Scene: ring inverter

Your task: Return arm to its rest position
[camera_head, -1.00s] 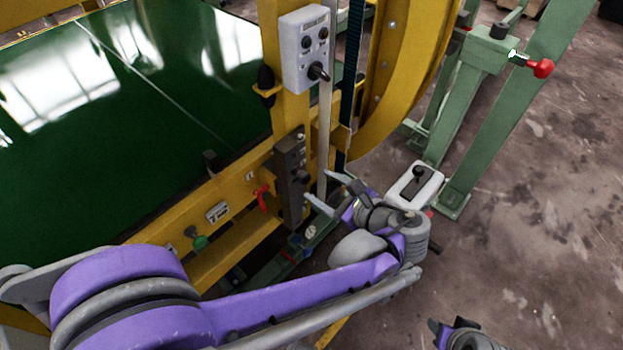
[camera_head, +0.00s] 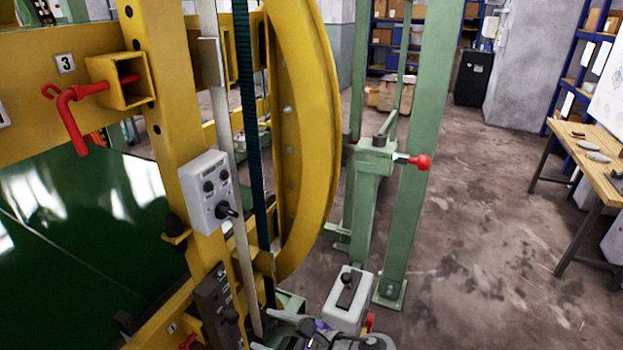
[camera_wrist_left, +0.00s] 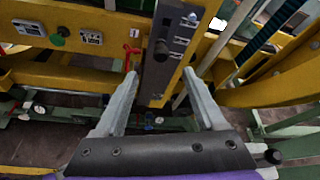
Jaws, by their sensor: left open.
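My left gripper (camera_head: 270,331) shows only in part at the bottom edge of the head view. In the left wrist view its two grey fingers (camera_wrist_left: 162,104) stand apart with nothing between them. The dark switch box (camera_wrist_left: 168,48) on the yellow frame lies beyond the fingertips, and I see no contact. The same box (camera_head: 217,304) is just left of the gripper in the head view. Most of my left arm is below the picture. My right arm is not in view.
A grey control box (camera_head: 208,190) hangs on the yellow post. A white lever box (camera_head: 347,299) stands close right of the gripper. A yellow ring (camera_head: 306,120) and green posts (camera_head: 418,150) rise behind. The floor (camera_head: 470,260) at right is clear; a workbench (camera_head: 598,165) stands far right.

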